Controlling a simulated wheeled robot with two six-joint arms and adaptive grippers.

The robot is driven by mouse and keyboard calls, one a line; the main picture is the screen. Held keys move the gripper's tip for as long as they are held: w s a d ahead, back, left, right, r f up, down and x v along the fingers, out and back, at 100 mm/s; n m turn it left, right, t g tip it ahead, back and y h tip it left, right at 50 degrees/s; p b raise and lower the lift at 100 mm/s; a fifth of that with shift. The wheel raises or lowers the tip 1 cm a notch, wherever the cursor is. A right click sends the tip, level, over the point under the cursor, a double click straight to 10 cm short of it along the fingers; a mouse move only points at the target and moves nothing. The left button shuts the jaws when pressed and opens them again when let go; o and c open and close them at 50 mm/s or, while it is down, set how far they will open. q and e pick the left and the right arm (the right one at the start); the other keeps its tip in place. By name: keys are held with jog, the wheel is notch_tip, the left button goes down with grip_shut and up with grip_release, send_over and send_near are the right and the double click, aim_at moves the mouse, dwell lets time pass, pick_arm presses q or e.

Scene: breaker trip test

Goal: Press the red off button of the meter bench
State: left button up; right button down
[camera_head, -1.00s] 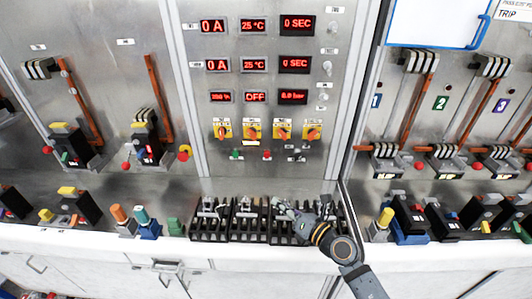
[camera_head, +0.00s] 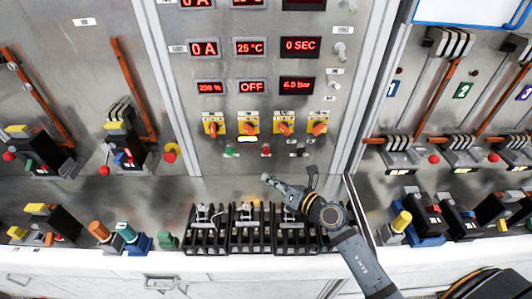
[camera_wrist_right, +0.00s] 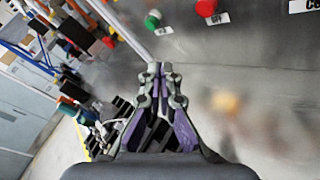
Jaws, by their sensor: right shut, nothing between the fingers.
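The meter bench panel (camera_head: 270,175) stands in the middle of the head view, with lit red displays. The red off button (camera_head: 265,150) is small and sits below the row of yellow and orange rotary switches. It also shows at the top of the right wrist view (camera_wrist_right: 206,7), beside an "OFF" label. A green button (camera_head: 230,152) is to its left, also in the wrist view (camera_wrist_right: 152,20). My right gripper (camera_head: 268,179) is shut and empty, below the red button in the head view and apart from it. Its closed tips (camera_wrist_right: 160,68) point toward the panel. My left gripper is out of view.
Black breaker units (camera_head: 250,243) stand on the ledge below my right gripper. A black button (camera_head: 297,151) is right of the red one. Breakers with orange bars stand on both sides. The panel face around the buttons is clear.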

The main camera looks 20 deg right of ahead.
aim_at(266, 151)
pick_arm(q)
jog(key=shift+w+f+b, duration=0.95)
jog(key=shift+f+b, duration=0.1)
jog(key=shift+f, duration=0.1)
pick_arm(e)
jog(key=w+d, duration=0.2)
jog(key=w, duration=0.5)
jog(key=shift+w+d, duration=0.15)
jog(key=shift+w, duration=0.2)
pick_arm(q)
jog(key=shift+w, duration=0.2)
pick_arm(e)
jog(key=shift+w+d, duration=0.1)
jog(key=shift+w, duration=0.3)
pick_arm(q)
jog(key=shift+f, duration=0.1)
pick_arm(e)
jog(key=shift+w+d, duration=0.15)
jog(key=shift+w, duration=0.3)
dwell(0.6)
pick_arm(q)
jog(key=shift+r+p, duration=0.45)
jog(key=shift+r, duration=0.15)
pick_arm(e)
jog(key=shift+s+a, duration=0.25)
jog(key=shift+s, duration=0.65)
